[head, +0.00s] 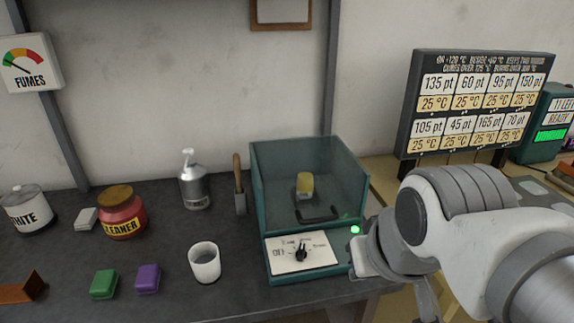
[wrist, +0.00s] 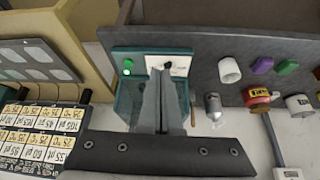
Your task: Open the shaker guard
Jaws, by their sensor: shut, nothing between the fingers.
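The shaker (head: 307,258) is a teal machine at the right end of the dark bench in the head view. Its front has a white dial panel (head: 301,252) and a lit green lamp (head: 355,230). The shaker guard (head: 283,172) is a see-through, teal-tinted box above the panel, with a black handle (head: 318,217) low at its front. A yellow-topped jar (head: 305,185) shows inside. I cannot tell whether the guard is fully closed. My gripper (wrist: 163,75) is shut and empty; in the wrist view its fingers cover part of the shaker (wrist: 184,64).
A white cup (head: 205,263), purple block (head: 148,278) and green block (head: 104,284) stand left of the shaker. A brush (head: 239,185) and metal bottle (head: 194,180) stand behind. A sign board (head: 478,100) rises at the back right, behind my arm.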

